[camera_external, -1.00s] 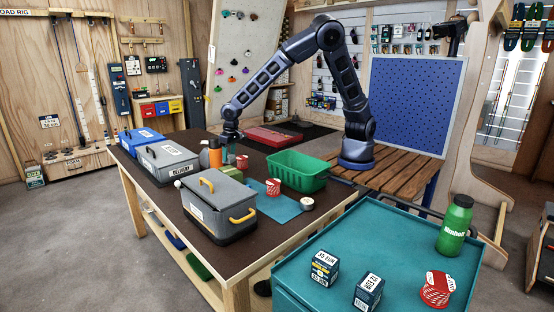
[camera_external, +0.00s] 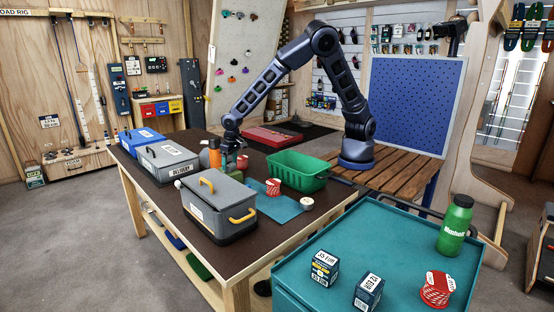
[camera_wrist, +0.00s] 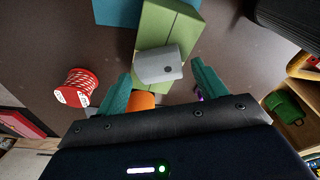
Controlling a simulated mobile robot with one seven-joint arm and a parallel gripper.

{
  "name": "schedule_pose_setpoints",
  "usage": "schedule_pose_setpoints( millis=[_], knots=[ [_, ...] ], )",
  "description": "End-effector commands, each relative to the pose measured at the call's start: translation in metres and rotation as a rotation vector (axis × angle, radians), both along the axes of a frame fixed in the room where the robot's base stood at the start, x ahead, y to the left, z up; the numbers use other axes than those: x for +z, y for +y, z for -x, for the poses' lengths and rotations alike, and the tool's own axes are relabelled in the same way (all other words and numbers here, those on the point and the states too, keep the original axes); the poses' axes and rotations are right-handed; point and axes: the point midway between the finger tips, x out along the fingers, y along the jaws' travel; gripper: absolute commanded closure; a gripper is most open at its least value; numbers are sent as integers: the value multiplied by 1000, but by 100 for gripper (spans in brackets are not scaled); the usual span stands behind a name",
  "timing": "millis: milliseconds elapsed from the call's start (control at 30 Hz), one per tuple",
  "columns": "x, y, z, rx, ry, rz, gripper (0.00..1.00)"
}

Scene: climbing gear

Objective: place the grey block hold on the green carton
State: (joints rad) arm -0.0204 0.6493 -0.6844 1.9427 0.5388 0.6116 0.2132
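The grey block hold (camera_wrist: 158,65) is in the wrist view, just beyond and between the fingertips of my gripper (camera_wrist: 162,72). The two teal fingers stand apart, with a gap visible on each side of the hold. The hold overlaps the near part of the green carton (camera_wrist: 168,25) and seems to rest on it; the exact contact is not clear. The hold cannot be made out there, and the carton is mostly hidden.
A grey toolbox (camera_external: 212,207), a green tub (camera_external: 296,171) and a red-and-white rope coil (camera_external: 273,187) on a teal mat (camera_external: 283,208) are also on the table. Another rope coil (camera_wrist: 76,87) lies left in the wrist view.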

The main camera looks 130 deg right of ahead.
Motion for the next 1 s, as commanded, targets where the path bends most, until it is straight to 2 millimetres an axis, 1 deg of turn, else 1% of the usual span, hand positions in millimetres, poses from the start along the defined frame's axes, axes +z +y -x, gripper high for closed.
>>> schedule_pose_setpoints(
  millis=[167,267,367,600,700,800,1000],
  knots=[
    [3,0,0,0,-1,1,30],
    [11,2,0,0,-2,0,30],
    [26,4,0,2,-3,0,30],
    [73,10,3,1,-3,0,30],
    [90,13,4,1,-2,0,30],
    [103,15,4,2,-2,0,30],
    [119,17,7,0,-1,-1,30]
  ],
)
